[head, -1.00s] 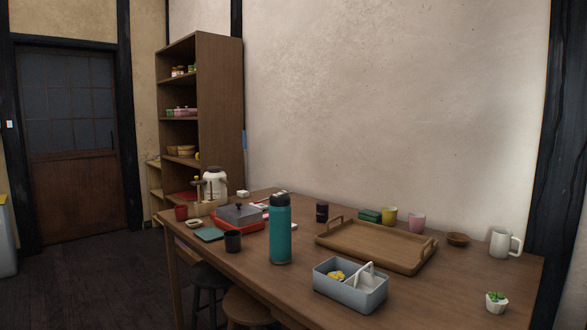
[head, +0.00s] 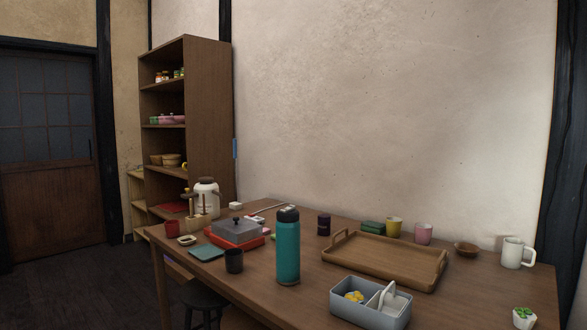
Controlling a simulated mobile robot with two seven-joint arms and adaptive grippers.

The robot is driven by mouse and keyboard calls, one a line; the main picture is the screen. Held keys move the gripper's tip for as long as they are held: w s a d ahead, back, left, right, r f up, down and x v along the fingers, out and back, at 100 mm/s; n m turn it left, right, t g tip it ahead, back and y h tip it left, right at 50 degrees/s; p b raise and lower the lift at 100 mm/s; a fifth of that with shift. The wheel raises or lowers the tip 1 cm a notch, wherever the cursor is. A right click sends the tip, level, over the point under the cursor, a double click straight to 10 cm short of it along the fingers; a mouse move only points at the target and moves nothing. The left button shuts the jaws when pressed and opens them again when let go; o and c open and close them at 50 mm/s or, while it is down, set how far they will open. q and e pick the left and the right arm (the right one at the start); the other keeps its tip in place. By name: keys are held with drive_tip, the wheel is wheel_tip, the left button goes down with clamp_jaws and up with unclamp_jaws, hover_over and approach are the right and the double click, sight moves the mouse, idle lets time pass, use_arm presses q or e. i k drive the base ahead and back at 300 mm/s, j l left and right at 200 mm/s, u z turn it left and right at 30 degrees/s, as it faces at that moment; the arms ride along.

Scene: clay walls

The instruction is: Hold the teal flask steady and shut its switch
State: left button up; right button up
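The teal flask (head: 288,252) stands upright near the front edge of the wooden table, left of the grey divided caddy. Its cap (head: 288,215) is dark; the switch is too small to make out. Neither of my grippers shows in the head view.
On the table (head: 445,305), a grey caddy (head: 350,309) and a wooden tray (head: 385,262) stand right of the flask. A dark cup (head: 234,261) and a red hot plate (head: 225,240) stand to its left. A stool (head: 203,298) is below the front edge.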

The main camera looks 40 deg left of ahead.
sight(288, 208)
drive_tip(key=j+z, duration=0.25)
drive_tip(key=j, duration=0.3)
drive_tip(key=k+j+z, duration=0.25)
drive_tip(key=j, duration=0.25)
drive_tip(key=k+j, duration=0.1)
drive_tip(key=j, duration=0.35)
drive_tip(key=k+j+z, duration=0.1)
drive_tip(key=j, duration=0.35)
drive_tip(key=k+j, duration=0.1)
drive_tip(key=j, duration=0.3)
drive_tip(key=k+j+z, duration=0.1)
drive_tip(key=j, duration=0.35)
drive_tip(key=k+j+z, duration=0.1)
drive_tip(key=j, duration=0.35)
drive_tip(key=k, duration=0.1)
